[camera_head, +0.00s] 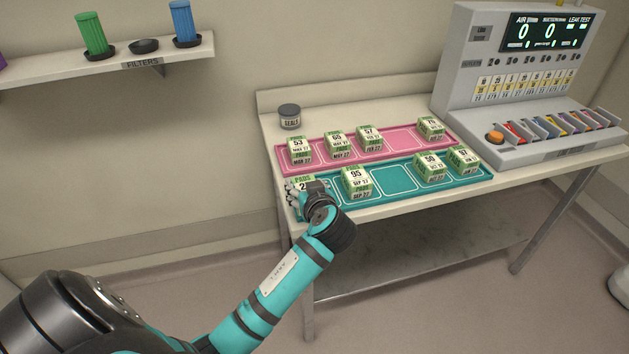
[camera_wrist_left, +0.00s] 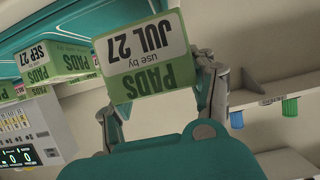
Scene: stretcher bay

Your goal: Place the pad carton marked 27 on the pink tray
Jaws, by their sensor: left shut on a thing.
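My left gripper (camera_head: 309,190) is shut on a green and white pad carton (camera_head: 299,183) at the left end of the teal tray (camera_head: 470,181). In the head view its number starts with 2; my fingers hide the rest. In the left wrist view the held carton (camera_wrist_left: 147,62) sits between the fingers and reads "use by JUL 27", upside down. I cannot tell whether it touches the tray. The pink tray (camera_head: 428,145) lies behind the teal one. It holds cartons 53 (camera_head: 299,150), 65 (camera_head: 337,143), 57 (camera_head: 369,138) and another (camera_head: 431,128) at its right end. My right gripper is not in view.
The pink tray has a bare slot between carton 57 and the right-end carton. The teal tray holds cartons 95 (camera_head: 356,182), 50 (camera_head: 430,166) and 97 (camera_head: 463,159). A dark-lidded jar (camera_head: 290,116) stands back left; a leak tester (camera_head: 512,95) stands right.

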